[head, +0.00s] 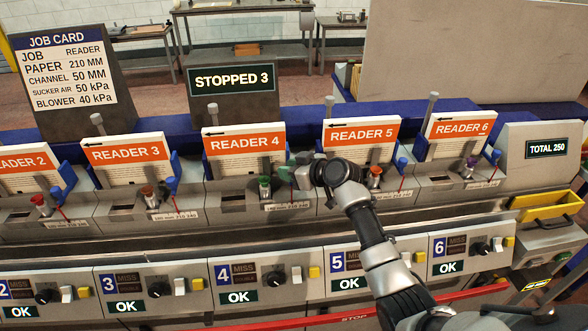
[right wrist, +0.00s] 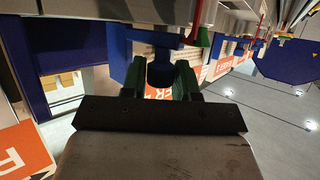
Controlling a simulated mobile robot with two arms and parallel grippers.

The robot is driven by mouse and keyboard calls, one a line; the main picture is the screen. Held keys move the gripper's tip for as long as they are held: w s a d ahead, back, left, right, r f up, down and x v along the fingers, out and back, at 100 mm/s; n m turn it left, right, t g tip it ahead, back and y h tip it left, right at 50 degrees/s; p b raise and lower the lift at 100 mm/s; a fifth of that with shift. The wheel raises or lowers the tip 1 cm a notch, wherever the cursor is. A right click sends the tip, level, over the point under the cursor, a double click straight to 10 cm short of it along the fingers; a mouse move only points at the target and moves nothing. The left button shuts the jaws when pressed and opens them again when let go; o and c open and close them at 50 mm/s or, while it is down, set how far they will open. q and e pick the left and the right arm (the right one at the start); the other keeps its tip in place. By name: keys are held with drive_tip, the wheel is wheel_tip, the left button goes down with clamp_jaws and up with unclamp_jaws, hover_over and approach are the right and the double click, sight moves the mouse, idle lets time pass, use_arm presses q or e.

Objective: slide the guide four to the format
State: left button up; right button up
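Guide four is a blue side guide with a round knob, at the right of the Reader 4 stack (head: 245,150). In the head view my right gripper (head: 302,174) is at this guide and hides most of it. In the right wrist view the blue knob (right wrist: 160,72) fills the gap between the green fingers of my right gripper (right wrist: 160,85), which look shut on it. A green-topped clamp knob (head: 264,187) stands left of the gripper. The format scale (head: 287,206) is a pale printed strip below; its pointer position is too small to read. My left gripper is not in view.
Neighbouring stations hold the Reader 3 stack (head: 128,158) and Reader 5 stack (head: 360,138), with their own guides and knobs close by. The job card (head: 62,72) reads paper 210 mm. A sign (head: 233,80) reads Stopped 3. A red stop bar (head: 350,318) runs along the front.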

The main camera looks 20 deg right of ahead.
drive_tip(key=o, duration=0.3)
drive_tip(key=shift+o, duration=0.2)
drive_tip(key=shift+s+d, duration=0.1)
drive_tip(key=b+v, duration=0.1)
drive_tip(key=v, duration=0.9)
drive_tip(key=shift+s+r+b, duration=0.2)
drive_tip(key=shift+s+b, duration=0.05)
drive_tip(key=shift+b, duration=0.05)
drive_tip(key=shift+d, duration=0.1)
